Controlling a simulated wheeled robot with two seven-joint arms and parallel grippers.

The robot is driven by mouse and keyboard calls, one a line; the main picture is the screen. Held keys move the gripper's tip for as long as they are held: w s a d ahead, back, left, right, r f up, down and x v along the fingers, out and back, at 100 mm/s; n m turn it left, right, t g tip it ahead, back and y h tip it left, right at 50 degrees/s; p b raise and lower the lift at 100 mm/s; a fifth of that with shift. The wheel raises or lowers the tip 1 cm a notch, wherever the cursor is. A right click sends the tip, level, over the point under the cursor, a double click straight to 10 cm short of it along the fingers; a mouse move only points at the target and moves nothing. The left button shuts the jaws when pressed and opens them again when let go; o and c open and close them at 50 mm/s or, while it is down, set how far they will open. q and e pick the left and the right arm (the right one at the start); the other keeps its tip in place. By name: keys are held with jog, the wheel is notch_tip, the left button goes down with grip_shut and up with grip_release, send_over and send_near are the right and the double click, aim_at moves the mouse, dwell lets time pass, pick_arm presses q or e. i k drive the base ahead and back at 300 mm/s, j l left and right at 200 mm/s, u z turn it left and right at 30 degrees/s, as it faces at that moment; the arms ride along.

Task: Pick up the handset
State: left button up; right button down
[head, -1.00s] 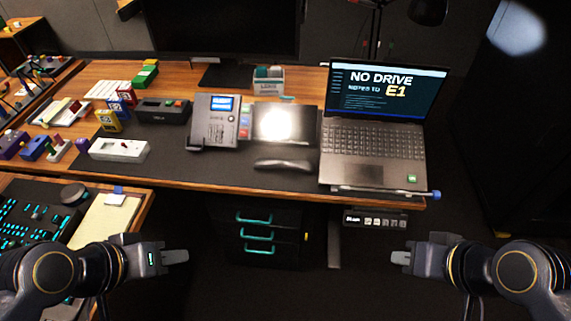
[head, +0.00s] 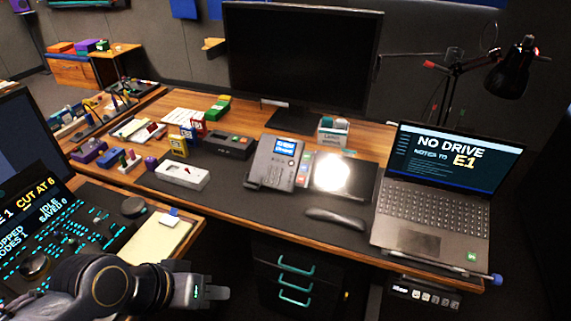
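The desk phone (head: 275,163) stands on the dark desk mat, left of the bright pad, with its small blue screen lit. Its dark handset (head: 259,163) appears to lie along the phone's left side, in its cradle; its outline is hard to separate from the phone body. My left gripper (head: 217,293) is low in the view, in front of the desk's front edge and well short of the phone. Its fingers overlap from this angle, and I see nothing held. My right gripper is out of view.
A white box (head: 181,178) and a dark device (head: 227,145) sit left of the phone. A monitor (head: 300,58) stands behind. The mat before the phone is clear.

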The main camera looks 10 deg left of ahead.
aim_at(356, 224)
jog(key=i+l+u, duration=0.1)
jog(key=l, duration=0.25)
jog(key=i+l+u, duration=0.15)
jog(key=l, duration=0.2)
jog(key=i+l+u, duration=0.1)
jog(key=l, duration=0.25)
jog(key=i+l+u, duration=0.1)
jog(key=l, duration=0.25)
